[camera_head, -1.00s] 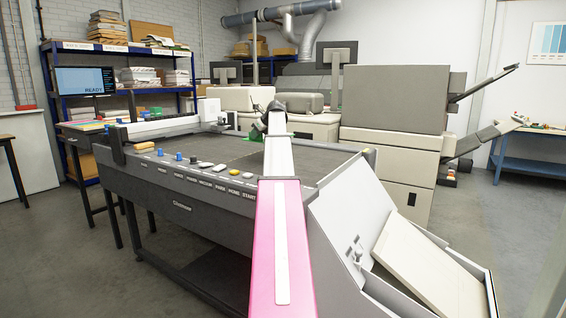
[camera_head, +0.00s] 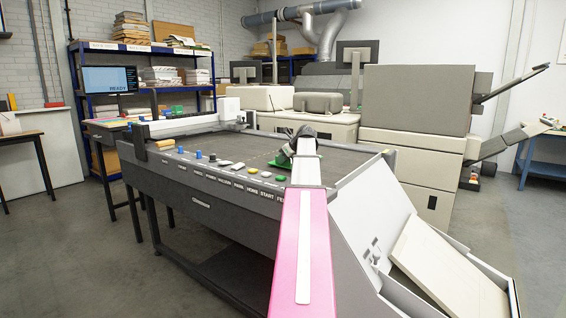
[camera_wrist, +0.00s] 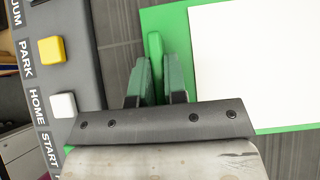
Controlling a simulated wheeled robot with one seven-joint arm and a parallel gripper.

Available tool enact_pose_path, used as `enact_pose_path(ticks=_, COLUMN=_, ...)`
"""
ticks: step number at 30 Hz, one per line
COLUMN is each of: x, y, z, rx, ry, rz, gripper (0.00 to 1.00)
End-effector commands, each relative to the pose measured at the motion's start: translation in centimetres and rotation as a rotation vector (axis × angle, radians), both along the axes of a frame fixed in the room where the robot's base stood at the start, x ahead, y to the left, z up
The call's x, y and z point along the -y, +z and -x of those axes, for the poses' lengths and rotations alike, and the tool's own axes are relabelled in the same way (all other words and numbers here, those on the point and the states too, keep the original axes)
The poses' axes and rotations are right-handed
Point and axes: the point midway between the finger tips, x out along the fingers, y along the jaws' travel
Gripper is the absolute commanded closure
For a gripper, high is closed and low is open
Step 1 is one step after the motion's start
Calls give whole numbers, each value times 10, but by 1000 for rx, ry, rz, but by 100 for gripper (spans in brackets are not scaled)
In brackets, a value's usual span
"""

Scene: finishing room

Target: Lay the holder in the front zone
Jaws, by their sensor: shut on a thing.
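The holder is a green board with a white sheet on it. In the wrist view the green holder (camera_wrist: 205,70) lies beneath my gripper (camera_wrist: 157,75), whose two dark fingers are shut on its raised green tab. In the head view the holder (camera_head: 287,164) shows as a small green patch, mostly hidden by my arm. My gripper (camera_head: 291,148) is over the dark bed (camera_head: 225,148) of the cutting table, close to the control panel. I cannot tell whether the holder touches the bed. No marking of the front zone is clear.
The control panel (camera_head: 222,174) with yellow, white and blue buttons runs along the near edge. A pale tilted tray (camera_head: 450,265) is at the lower right. A white gantry (camera_head: 190,121) spans the bed's far left. The bed left of my gripper is clear.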

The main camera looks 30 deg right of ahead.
Motion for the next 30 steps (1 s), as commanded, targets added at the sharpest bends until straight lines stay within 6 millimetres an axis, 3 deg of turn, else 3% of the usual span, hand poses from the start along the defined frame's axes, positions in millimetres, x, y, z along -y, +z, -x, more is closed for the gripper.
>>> enact_pose_path(ticks=3, x=0, y=-10, z=0, rx=1, ry=0, rz=1, gripper=100)
enact_pose_path(ticks=14, x=0, y=-13, z=0, rx=1, ry=0, rz=1, gripper=100)
enact_pose_path(ticks=15, x=0, y=-13, z=0, rx=1, ry=0, rz=1, gripper=74)
enact_pose_path(ticks=16, x=0, y=-13, z=0, rx=1, ry=0, rz=1, gripper=65)
enact_pose_path(ticks=17, x=0, y=-13, z=0, rx=1, ry=0, rz=1, gripper=62)
enact_pose_path(ticks=30, x=3, y=-3, z=7, rx=1, ry=-1, rz=0, gripper=62)
